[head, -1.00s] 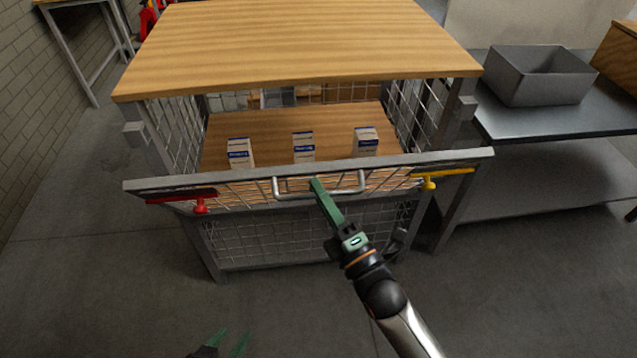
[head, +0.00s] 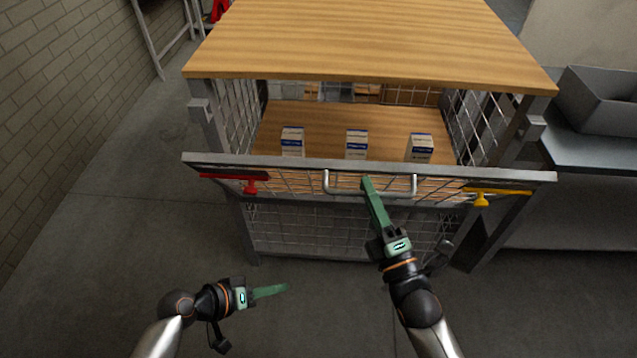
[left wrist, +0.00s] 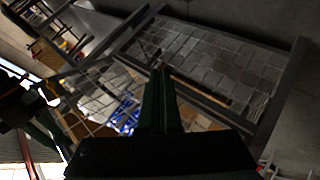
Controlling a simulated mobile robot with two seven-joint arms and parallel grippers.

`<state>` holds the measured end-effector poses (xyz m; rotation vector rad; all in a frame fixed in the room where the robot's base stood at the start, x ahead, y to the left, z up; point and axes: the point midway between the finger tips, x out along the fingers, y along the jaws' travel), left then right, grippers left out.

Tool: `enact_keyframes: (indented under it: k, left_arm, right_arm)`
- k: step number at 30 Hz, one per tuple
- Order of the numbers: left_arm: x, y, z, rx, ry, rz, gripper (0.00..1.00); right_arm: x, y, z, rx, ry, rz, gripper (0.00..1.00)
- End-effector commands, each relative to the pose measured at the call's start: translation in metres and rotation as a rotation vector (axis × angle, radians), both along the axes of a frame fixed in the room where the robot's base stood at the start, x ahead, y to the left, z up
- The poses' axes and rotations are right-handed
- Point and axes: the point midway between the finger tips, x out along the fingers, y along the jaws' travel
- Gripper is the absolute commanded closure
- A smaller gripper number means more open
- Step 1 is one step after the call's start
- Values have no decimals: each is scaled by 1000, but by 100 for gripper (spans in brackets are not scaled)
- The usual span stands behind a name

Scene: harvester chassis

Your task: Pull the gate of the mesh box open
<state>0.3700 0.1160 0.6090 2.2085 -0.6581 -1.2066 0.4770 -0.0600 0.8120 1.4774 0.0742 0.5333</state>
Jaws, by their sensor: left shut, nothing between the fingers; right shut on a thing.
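The mesh box has a wooden top (head: 370,40) and a front gate (head: 270,163) with a grey top rail. The rail stands out in front of the box's posts, below their brackets, so the gate looks partly tilted outward. A silver handle (head: 328,184) sits mid-gate, with a red latch (head: 250,186) at left and a yellow latch (head: 481,199) at right. My right gripper (head: 368,182) is shut on the handle. My left gripper (head: 286,289) is shut and empty, low in front of the gate and apart from it; its fingers show in the left wrist view (left wrist: 160,100).
Three small cartons (head: 292,142) stand on the wooden shelf inside the box. A steel side table (head: 590,150) with a grey bin (head: 600,105) is at right. A brick wall (head: 70,100) is at left. The floor in front is clear.

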Motion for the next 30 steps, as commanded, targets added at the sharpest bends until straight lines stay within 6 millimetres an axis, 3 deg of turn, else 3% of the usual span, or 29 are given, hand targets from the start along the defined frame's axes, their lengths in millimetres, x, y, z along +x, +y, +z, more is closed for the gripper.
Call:
enact_keyframes:
  k: [5,9,15,18,24,30]
  left_arm:
    - [32,-6,42,-231,30,-42,100]
    - [55,-7,86,-422,25,-90,100]
    - [77,1,152,-655,-16,-165,100]
    - [83,7,175,-732,-39,-192,100]
    - [88,9,197,-801,-62,-219,100]
    - [96,-17,201,-806,-63,-221,100]
  right_arm:
    - [1,-1,1,1,-1,-3,100]
    - [1,-1,1,1,-1,-3,100]
    - [1,-1,1,1,-1,-3,100]
    - [1,-1,1,1,-1,-3,100]
    - [1,-1,1,2,-2,-3,100]
    - [1,-1,1,1,-2,-2,100]
